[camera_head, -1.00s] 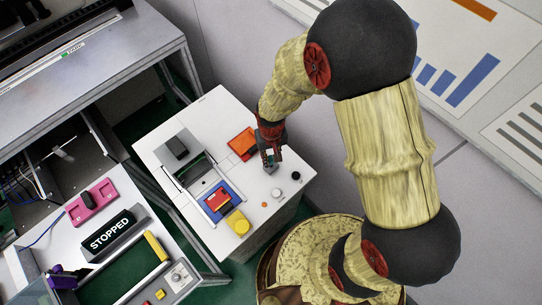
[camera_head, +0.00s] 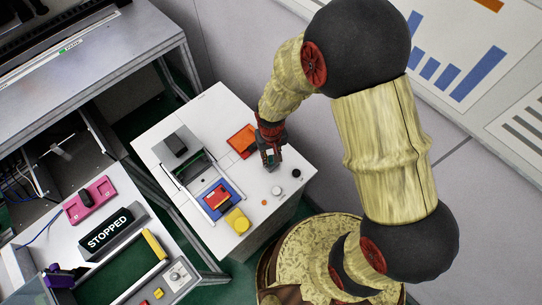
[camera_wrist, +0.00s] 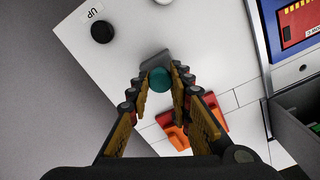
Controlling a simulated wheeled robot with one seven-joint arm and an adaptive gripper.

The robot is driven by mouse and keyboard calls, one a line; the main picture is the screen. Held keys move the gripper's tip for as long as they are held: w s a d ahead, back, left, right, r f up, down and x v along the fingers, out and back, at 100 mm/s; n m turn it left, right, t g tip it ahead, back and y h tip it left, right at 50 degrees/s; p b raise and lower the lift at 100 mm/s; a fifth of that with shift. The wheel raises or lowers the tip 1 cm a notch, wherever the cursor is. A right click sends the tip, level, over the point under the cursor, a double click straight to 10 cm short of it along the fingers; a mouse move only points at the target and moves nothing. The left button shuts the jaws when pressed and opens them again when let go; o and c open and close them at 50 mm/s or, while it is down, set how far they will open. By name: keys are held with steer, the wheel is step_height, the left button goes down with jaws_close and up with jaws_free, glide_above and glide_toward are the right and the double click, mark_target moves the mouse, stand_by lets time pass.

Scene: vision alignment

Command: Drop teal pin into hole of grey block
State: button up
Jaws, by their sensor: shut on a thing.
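My gripper (camera_wrist: 160,88) is shut on the teal pin (camera_wrist: 160,79), whose round end shows between the fingertips in the wrist view. The grey block (camera_wrist: 152,61) shows just beyond the fingertips, partly covered by the pin and fingers. Its hole cannot be seen, and I cannot tell whether the pin is in it or above it. In the head view my gripper (camera_head: 271,160) points down low over the white tabletop (camera_head: 215,122), right of the orange holder. The pin and block are hard to make out there.
An orange holder (camera_head: 241,141) lies close to the gripper. A blue tray (camera_head: 231,207) with a red piece and a yellow block (camera_head: 237,221) lie to the left.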

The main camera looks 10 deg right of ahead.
steer(key=shift+f, duration=0.25)
steer(key=o, duration=1)
step_height(320, 180, up, 12)
stand_by(0.6)
step_height(320, 180, up, 21)
steer(key=m+t+b, duration=0.1)
steer(key=t+b, duration=0.3)
steer(key=t, duration=0.2)
glide_above(271, 158)
steer(key=s+d, duration=1.2)
steer(key=shift+s, duration=0.15)
